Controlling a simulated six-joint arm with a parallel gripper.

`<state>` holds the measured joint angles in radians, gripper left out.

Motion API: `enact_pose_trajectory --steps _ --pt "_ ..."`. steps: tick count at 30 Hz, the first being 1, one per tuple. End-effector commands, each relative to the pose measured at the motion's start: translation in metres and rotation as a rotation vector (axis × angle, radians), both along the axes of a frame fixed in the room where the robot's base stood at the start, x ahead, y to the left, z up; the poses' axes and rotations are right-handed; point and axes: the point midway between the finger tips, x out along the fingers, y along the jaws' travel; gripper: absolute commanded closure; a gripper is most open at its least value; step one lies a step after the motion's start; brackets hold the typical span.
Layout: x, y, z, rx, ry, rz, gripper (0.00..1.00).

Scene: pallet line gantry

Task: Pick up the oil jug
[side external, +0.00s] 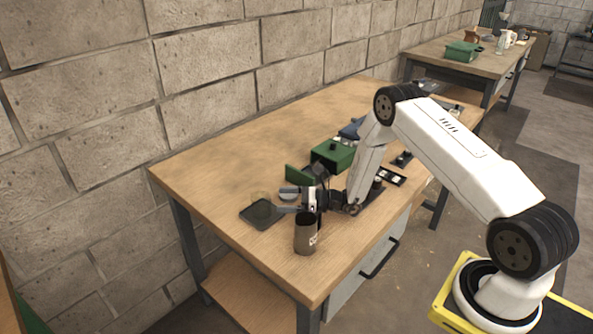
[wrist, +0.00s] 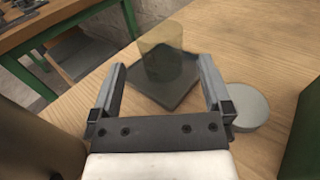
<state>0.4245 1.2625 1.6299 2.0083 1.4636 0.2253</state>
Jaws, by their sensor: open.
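A see-through amber vessel (wrist: 160,55), which I take for the oil jug, stands upright on a dark square pad (wrist: 178,92) in the wrist view. In the side view it is only faint (side external: 262,207) above the pad (side external: 256,222). My gripper (wrist: 161,66) is open and empty, its fingers pointing towards the vessel. In the wrist view the vessel lies between the finger lines at tip level, with a gap on each side. I cannot tell how deep it is between them. In the side view my gripper (side external: 287,203) is low over the bench, right of the pad.
A brown labelled canister (side external: 305,238) stands close in front of my gripper; a brown surface fills the wrist view's lower left. A grey disc (wrist: 248,106) lies right of the fingers. Green boxes (side external: 330,155) stand behind. The bench (side external: 210,180) is clear at left.

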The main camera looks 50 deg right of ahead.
Motion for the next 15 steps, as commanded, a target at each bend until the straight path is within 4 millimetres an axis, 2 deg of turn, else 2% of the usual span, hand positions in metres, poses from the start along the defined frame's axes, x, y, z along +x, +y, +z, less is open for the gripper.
enact_pose_trajectory --steps 8,15 --pt "0.000 0.000 0.002 0.000 0.000 0.000 0.00" --pt "0.001 0.000 0.019 -0.001 -0.002 0.000 0.00"
